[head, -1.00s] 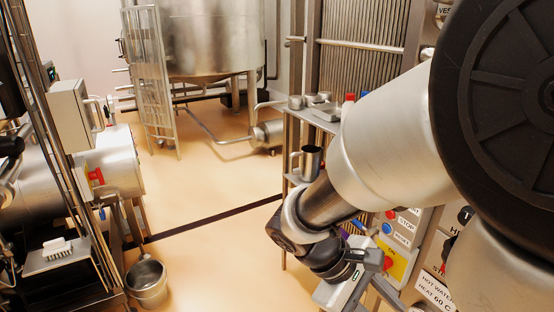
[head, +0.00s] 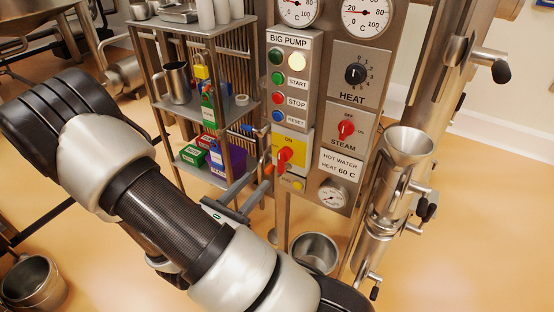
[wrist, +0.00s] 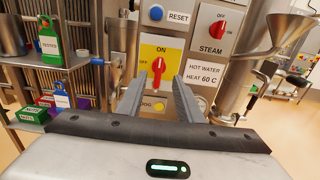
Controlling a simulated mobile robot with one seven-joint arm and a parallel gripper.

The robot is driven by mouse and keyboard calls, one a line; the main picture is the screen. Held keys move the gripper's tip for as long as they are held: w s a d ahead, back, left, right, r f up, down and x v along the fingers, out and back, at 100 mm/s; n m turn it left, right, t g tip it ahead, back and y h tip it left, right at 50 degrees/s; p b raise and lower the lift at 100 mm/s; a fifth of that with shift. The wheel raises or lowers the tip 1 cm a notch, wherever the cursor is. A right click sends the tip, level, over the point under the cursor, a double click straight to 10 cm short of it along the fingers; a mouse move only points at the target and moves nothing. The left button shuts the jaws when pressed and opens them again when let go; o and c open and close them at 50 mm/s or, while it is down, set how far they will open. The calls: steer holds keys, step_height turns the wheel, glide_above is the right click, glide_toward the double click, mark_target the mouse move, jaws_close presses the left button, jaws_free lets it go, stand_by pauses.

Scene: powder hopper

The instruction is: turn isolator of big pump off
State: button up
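The big pump isolator is a red handle (head: 285,157) on a yellow plate (head: 300,143), low on the panel under the BIG PUMP label (head: 289,40). In the wrist view the red handle (wrist: 158,72) stands roughly upright, in line with the ON mark above it. The OFF mark is to its left. My gripper (wrist: 159,82) is open, with one finger on each side of the handle in the picture; nothing is held. In the head view my gripper (head: 263,177) is at the lower left of the plate. Whether the fingers touch the handle cannot be told.
Green, red and blue buttons (head: 277,98) sit above the isolator. The red STEAM knob (head: 347,129) is to its right, and a yellow JOG button (wrist: 159,107) is below. A shelf rack (head: 168,104) with locks and boxes stands left. A steel funnel (head: 406,143) and pipework stand right.

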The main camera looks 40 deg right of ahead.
mark_target(279, 156)
steer(key=b+x, duration=0.1)
steer(key=x, duration=1.1)
steer(key=shift+d, duration=0.25)
steer(key=c, duration=0.8)
